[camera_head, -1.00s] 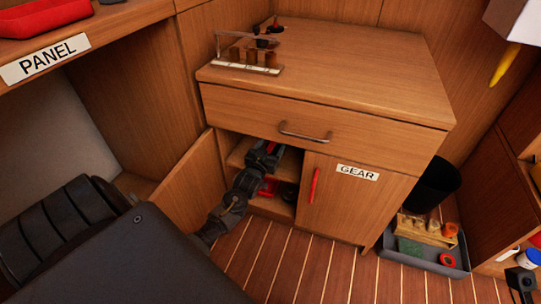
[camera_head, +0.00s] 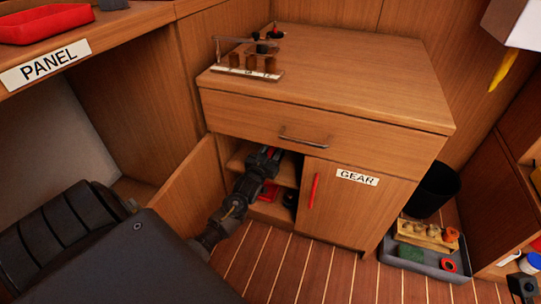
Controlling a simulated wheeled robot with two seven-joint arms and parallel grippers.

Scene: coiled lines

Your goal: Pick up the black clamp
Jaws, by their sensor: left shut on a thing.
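My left gripper (camera_head: 266,157) reaches through the open left side of the GEAR cabinet to the upper shelf. It is shut on a dark thing, which I take to be the black clamp. The clamp is small and hard to tell from the dark fingers, and my gripper partly hides it. A bit of red shows close to the fingertips. A dark part at the bottom right corner looks like my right gripper (camera_head: 522,285); its jaws cannot be made out.
The open cabinet door (camera_head: 190,190) stands left of my arm. The right door (camera_head: 337,203) with a red handle is shut. A red thing (camera_head: 268,193) and a black thing (camera_head: 290,199) lie on the lower shelf. A grey tray (camera_head: 428,264) and black bin (camera_head: 433,190) stand right.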

